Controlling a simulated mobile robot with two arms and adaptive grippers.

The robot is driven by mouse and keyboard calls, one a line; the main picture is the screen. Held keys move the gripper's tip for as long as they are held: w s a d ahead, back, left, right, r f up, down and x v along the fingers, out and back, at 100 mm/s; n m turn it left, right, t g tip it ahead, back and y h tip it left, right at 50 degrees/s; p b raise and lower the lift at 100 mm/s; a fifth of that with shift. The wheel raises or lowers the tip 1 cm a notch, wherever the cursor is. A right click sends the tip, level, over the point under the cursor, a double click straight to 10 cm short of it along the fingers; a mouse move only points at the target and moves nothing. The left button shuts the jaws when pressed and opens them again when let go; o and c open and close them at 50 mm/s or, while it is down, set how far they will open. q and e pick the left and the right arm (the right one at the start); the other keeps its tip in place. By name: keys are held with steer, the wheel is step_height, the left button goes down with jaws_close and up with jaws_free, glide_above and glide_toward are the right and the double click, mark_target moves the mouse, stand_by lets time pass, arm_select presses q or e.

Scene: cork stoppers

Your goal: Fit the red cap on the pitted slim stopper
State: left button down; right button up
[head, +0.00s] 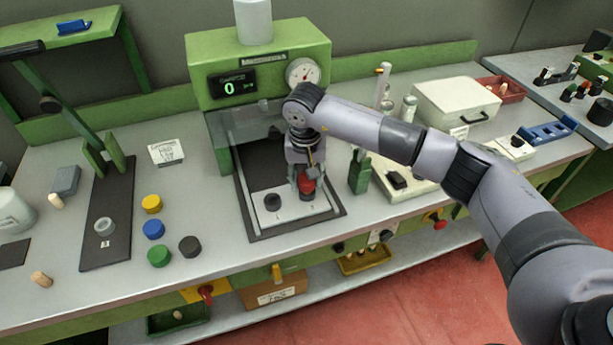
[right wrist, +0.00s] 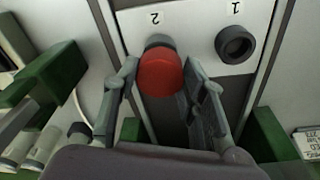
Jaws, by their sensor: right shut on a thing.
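My right gripper (head: 306,178) is shut on the red cap (head: 306,187), above the white plate (head: 305,208) in the green machine. The right wrist view shows the red cap (right wrist: 160,73) between both fingers, over the dark socket (right wrist: 158,41) marked 2. The cap covers most of that socket. I cannot tell whether a stopper stands under it or whether they touch. The dark socket marked 1 (right wrist: 235,44) looks empty. Loose corks lie at the left, one by a grey block (head: 56,201) and one near the front edge (head: 41,279); no pits can be made out. My left gripper is out of view.
Yellow (head: 151,204), blue (head: 154,229), green (head: 159,256) and black (head: 190,246) caps stand left of the machine (head: 257,65). A green bottle-like block (head: 360,172) stands close right of my gripper. A white box (head: 455,104) is farther right.

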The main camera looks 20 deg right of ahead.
mark_target(305, 184)
steer(key=shift+f, duration=0.25)
steer(key=o, duration=0.9)
steer(key=shift+c, duration=0.2)
step_height(305, 184, up, 12)
steer(key=s, duration=0.1)
steer(key=shift+s+a, duration=0.15)
steer(key=shift+a, duration=0.2)
